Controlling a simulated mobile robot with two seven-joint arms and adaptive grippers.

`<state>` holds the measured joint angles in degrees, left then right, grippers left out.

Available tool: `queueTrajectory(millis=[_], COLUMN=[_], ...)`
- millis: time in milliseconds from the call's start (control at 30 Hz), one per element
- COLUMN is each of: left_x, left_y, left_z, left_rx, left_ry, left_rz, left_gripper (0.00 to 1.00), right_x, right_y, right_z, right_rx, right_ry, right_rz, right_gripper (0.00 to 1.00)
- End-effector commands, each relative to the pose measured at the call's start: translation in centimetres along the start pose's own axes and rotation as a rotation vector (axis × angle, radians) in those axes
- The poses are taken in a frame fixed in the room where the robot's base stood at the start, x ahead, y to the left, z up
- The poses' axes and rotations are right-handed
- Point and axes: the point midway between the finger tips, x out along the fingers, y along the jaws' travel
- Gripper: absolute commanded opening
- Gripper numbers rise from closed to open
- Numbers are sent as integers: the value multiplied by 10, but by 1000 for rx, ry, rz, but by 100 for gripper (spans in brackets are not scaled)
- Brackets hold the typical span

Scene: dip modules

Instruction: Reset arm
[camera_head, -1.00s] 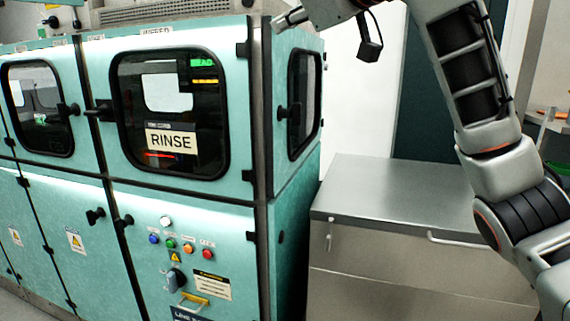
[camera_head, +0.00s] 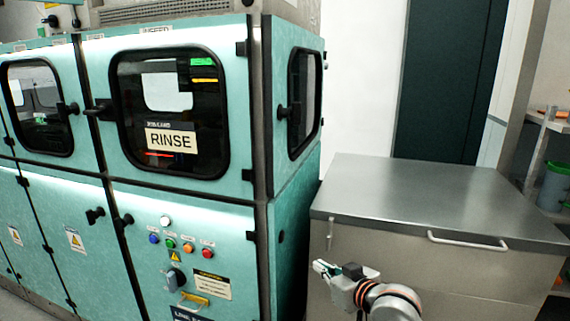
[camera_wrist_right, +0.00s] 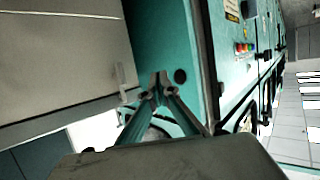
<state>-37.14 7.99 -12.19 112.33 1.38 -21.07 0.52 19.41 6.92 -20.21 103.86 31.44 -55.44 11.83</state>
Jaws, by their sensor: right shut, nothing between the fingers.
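My right gripper (camera_head: 324,267) shows low in the head view, in front of the steel cabinet and to the right of the teal machine's lower corner. Its fingers point left, and they are shut and empty. In the right wrist view the two fingertips (camera_wrist_right: 160,86) meet in front of the teal machine's side. My right arm comes in from the bottom edge of the head view. My left gripper is not in view.
The teal rinse machine (camera_head: 225,225) fills the left, with a RINSE sign (camera_head: 170,140), closed doors and several coloured buttons. A steel cabinet (camera_head: 430,205) with a bare top stands to its right.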

Motion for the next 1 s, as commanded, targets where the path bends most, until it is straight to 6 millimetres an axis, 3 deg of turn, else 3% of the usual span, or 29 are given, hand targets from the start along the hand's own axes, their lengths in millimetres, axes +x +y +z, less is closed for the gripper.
queueTrajectory(millis=[33,200,400,600,800,1000], left_x=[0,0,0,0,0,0], left_y=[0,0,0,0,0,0], left_z=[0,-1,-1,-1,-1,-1], left_rx=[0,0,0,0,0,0], left_ry=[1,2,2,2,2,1], left_rz=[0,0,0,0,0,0], left_gripper=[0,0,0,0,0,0], right_x=[-7,-38,-95,-167,-221,-236], right_y=[-1,-5,-18,-38,-53,-58], right_z=[38,137,243,329,374,384], right_rx=[17,40,40,14,-17,-27], right_ry=[-25,-79,-151,-224,-270,-282], right_rz=[14,65,119,156,170,173], right_gripper=[0,0,0,0,0,0])
